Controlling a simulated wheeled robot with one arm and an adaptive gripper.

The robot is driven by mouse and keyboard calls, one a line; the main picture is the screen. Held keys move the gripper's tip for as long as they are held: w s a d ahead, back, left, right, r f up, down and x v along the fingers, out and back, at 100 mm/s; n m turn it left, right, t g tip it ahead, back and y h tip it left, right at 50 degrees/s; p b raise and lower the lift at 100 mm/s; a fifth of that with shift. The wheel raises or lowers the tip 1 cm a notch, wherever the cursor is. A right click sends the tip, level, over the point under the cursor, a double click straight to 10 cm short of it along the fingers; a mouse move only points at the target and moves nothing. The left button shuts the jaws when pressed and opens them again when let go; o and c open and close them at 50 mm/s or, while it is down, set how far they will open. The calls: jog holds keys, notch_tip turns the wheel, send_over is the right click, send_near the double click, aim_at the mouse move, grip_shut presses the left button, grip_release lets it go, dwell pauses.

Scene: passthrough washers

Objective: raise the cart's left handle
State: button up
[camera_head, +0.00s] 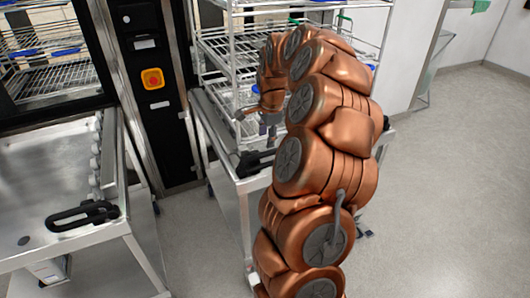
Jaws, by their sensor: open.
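A black handle (255,162) sits at the near end of the metal cart (243,198) in the middle, partly hidden by my copper arm. A second black handle (85,215) lies low along the near edge of the metal surface (35,170) at the left. I cannot tell whether the two belong to one cart. My gripper (257,122) is open, with grey fingers hanging down from the end of my arm. In the picture it is just above the middle handle; the gap between them is hard to judge. No contact is visible.
A tall wire rack (225,48) stands on the middle cart behind my gripper. A black panel with a yellow and red emergency button (152,78) stands between the two metal surfaces. A glass-fronted washer (45,60) is at the far left. The grey floor (450,190) at the right is clear.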

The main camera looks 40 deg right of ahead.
aim_at(265, 153)
jog(key=f, duration=0.3)
jog(key=w+f+p, duration=0.1)
jog(key=f, duration=0.3)
jog(key=shift+w+d+f, duration=0.15)
jog(key=shift+w+d, duration=0.05)
jog(key=shift+c, duration=0.3)
grip_shut()
